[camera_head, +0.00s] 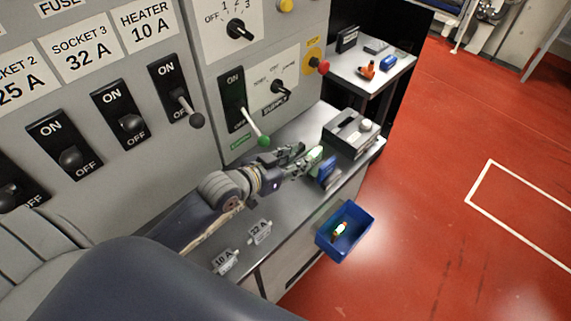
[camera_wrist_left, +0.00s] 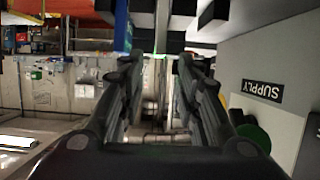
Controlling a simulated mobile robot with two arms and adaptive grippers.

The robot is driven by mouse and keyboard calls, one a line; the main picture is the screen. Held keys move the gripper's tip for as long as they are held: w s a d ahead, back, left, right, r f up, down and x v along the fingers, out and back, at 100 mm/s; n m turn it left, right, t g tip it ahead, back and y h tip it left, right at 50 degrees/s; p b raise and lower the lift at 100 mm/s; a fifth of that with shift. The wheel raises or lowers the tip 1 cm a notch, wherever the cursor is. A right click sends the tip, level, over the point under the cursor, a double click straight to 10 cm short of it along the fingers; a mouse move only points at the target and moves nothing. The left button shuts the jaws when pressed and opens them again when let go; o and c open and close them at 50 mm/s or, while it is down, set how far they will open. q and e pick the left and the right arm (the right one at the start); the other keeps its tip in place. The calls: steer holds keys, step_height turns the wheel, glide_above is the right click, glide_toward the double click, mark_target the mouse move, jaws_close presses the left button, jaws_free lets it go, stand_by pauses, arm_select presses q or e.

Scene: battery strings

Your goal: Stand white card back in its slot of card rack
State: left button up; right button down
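My left gripper (camera_head: 303,158) reaches over the grey counter, its fingers pointing right. In the left wrist view its fingers (camera_wrist_left: 160,65) stand apart, with a gap between them. A small pale white-green piece (camera_head: 315,156) is just beyond the fingertips; it may be the white card, but I cannot tell for sure. A blue upright piece (camera_head: 328,170) stands right beside it, perhaps part of the card rack. The rack's slots are too small and partly hidden to make out. My right gripper is not in view.
A blue bin (camera_head: 345,243) with a small item inside is at the front edge. The switch panel's green-tipped lever (camera_head: 257,132) juts out close above the gripper.

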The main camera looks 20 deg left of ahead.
arm_select(q)
steer(key=shift+v, duration=2.05)
